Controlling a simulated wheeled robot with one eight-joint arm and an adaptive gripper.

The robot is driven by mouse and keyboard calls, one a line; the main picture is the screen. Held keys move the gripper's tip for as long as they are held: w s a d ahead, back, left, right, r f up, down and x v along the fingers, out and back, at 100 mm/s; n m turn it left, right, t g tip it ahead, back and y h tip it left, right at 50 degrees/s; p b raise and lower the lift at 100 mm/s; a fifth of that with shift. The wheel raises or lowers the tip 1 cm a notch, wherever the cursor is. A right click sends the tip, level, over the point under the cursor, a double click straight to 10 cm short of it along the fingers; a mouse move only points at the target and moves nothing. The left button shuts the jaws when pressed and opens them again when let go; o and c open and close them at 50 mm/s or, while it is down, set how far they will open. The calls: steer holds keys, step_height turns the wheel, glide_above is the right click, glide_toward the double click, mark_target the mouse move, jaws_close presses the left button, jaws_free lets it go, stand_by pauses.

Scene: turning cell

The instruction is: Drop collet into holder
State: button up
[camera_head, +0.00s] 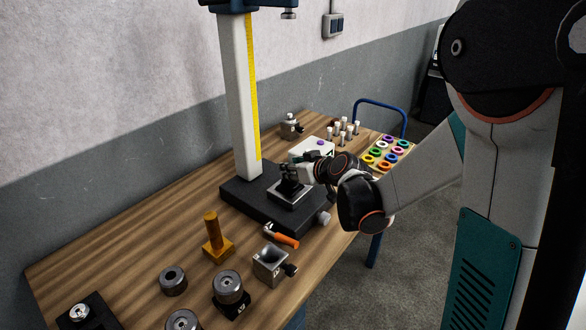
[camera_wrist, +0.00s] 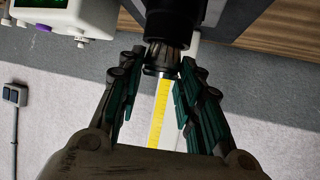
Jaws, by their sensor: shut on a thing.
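My gripper (camera_head: 293,180) is low over the black stand base on the bench, beside a small dark fixture (camera_head: 291,196) with a grey plate. In the wrist view, my gripper (camera_wrist: 165,66) is shut on the collet (camera_wrist: 165,60), a small grey slotted metal piece between the fingertips. A black cylindrical body, probably the holder (camera_wrist: 172,20), adjoins the collet on the side toward the bench. How deep the collet sits in it is hidden. In the head view my fingers hide the collet.
The tall white column (camera_head: 240,100) with a yellow scale rises close to my gripper. A white instrument (camera_head: 311,150) and a tray with coloured rings (camera_head: 371,163) are behind. An orange-handled tool (camera_head: 285,240), a grey block (camera_head: 266,265) and an orange post (camera_head: 213,235) are in front.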

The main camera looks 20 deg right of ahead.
steer(key=shift+f+b, duration=0.4)
stand_by(0.4)
steer(key=o, duration=1.2)
steer(key=shift+s, duration=0.1)
steer(key=v, duration=1.2)
steer(key=shift+a+r, duration=0.1)
